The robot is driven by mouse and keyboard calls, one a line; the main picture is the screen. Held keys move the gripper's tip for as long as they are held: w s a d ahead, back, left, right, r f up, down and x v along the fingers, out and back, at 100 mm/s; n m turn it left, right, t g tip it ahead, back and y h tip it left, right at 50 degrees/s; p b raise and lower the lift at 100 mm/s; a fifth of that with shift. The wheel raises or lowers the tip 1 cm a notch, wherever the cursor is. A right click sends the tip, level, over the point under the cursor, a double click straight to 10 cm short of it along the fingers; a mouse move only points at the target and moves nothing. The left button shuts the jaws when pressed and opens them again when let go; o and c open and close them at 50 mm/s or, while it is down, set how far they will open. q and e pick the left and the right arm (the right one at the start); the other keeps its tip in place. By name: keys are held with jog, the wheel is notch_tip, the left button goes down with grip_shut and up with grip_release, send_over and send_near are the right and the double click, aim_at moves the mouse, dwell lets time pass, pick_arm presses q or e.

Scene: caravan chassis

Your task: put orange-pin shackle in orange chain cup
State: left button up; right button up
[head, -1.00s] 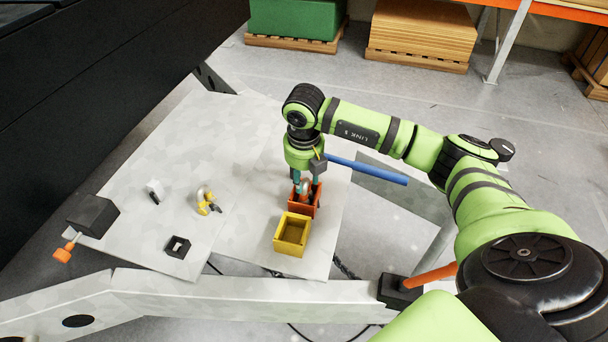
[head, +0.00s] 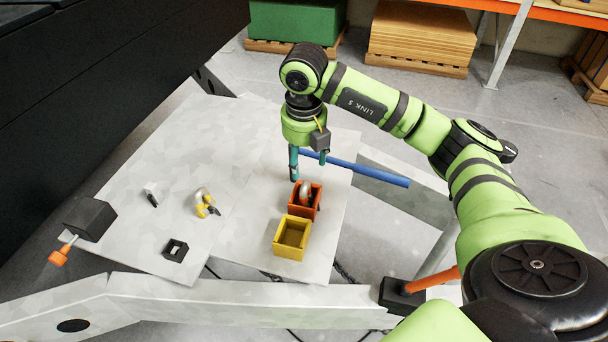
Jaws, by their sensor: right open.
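The orange chain cup (head: 317,209) stands on the pale metal plate, just behind the yellow cup. The shackle (head: 305,190), a silvery bow with orange at it, sits inside the orange cup and its top sticks up above the rim. Its lower part is hidden by the cup wall. My right gripper (head: 308,172) is open and empty above and behind the orange cup, its fingers apart and clear of the shackle. My left gripper is not in view.
A yellow cup (head: 291,238) stands in front of the orange cup. A yellow-pin shackle (head: 204,203), a small white-and-black piece (head: 151,193) and a black square holder (head: 175,249) are to the left. A blue bar (head: 365,171) lies behind right.

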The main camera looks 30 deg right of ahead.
jog(key=shift+s+a+r, duration=0.1)
jog(key=shift+r, duration=1.05)
jog(key=shift+s+a+r, duration=0.1)
jog(key=shift+r, duration=1)
